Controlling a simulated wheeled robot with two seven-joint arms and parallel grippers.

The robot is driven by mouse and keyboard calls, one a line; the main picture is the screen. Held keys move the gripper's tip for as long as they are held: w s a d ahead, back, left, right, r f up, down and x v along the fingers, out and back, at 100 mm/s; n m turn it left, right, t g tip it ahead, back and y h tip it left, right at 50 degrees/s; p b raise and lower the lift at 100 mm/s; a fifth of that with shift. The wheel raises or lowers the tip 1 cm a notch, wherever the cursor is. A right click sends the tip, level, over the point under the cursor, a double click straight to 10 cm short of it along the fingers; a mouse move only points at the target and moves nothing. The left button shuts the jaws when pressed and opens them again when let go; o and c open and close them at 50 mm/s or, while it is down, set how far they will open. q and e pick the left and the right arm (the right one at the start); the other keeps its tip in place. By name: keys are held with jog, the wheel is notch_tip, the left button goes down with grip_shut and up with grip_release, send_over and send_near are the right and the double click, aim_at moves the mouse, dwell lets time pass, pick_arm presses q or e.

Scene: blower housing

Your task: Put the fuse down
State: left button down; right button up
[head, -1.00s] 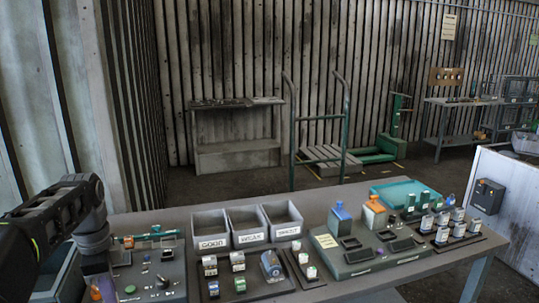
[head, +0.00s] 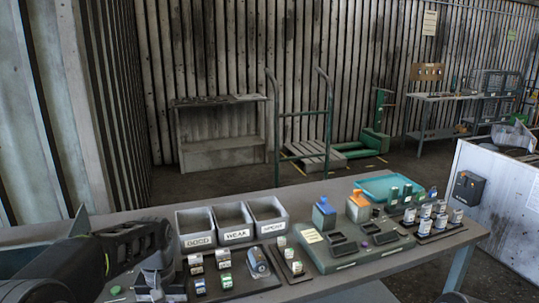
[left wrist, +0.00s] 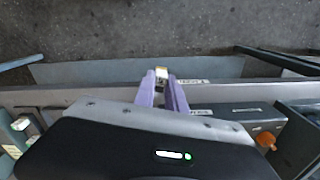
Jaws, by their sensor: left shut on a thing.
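My left gripper (left wrist: 162,88) shows in the left wrist view with two purple fingers, shut on a small piece with a pale, gold-tinted end, which looks like the fuse (left wrist: 162,75). The rest of the fuse is hidden between the fingers. In the head view my left arm comes in low from the left, over the table's front left part. Its gripper (head: 150,284) is near the bottom edge, and the fuse cannot be made out there. My right gripper is not identifiable in either view.
Three grey bins labelled GOOD (head: 197,241), WEAK (head: 237,236) and SPENT (head: 272,231) stand in a row and look empty. A dark tray (head: 235,283) with small blocks lies in front. A green-grey fixture board (head: 345,262) and a teal tray (head: 372,182) are to the right.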

pick_arm(q)
jog(key=shift+m, duration=0.4)
jog(key=d+f, duration=0.1)
jog(key=d, duration=0.1)
jog(key=s+d+f, duration=0.1)
jog(key=d, duration=0.1)
jog(key=shift+s+f, duration=0.1)
jog(key=shift+f, duration=0.3)
jog(key=shift+f, duration=0.1)
jog(key=s+f, duration=0.4)
jog(key=f, duration=1)
jog(key=shift+f, duration=0.4)
